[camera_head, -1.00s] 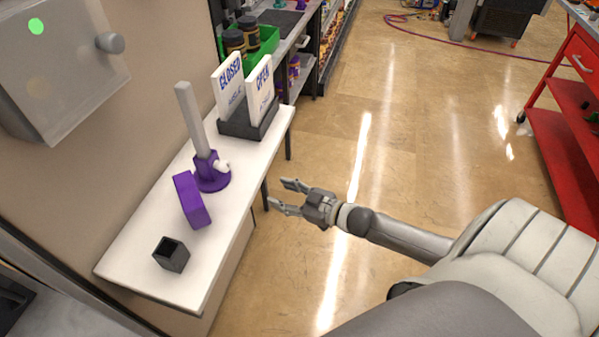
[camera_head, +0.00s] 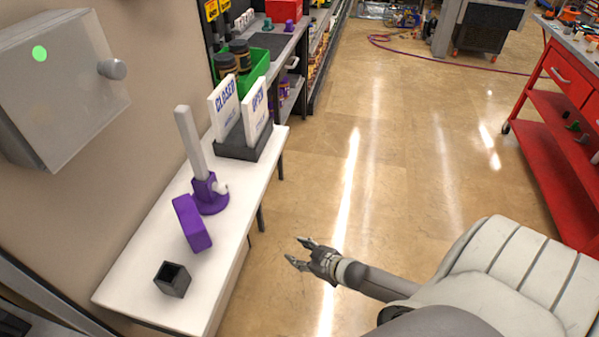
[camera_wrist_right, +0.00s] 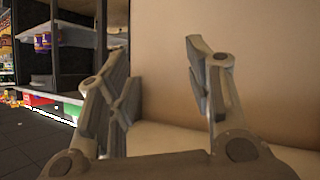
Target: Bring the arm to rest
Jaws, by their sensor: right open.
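My right gripper (camera_head: 303,253) is open and empty in the head view. It hangs over the floor, to the right of the white table and clear of its edge. In the right wrist view its two fingers (camera_wrist_right: 160,85) stand apart with nothing between them. The purple pump stand (camera_head: 209,194) with its pale upright tube (camera_head: 190,143) stands on the white table (camera_head: 139,292). A purple block (camera_head: 192,223) lies beside it, and a dark open box (camera_head: 172,279) is near the front. My left gripper is not in view.
A dark holder (camera_head: 248,146) carries the CLOSED sign (camera_head: 224,105) and the OPEN sign (camera_head: 255,103) at the table's far end. A grey wall box (camera_head: 70,95) hangs at left. A red cart (camera_head: 560,170) stands at right. The floor between is free.

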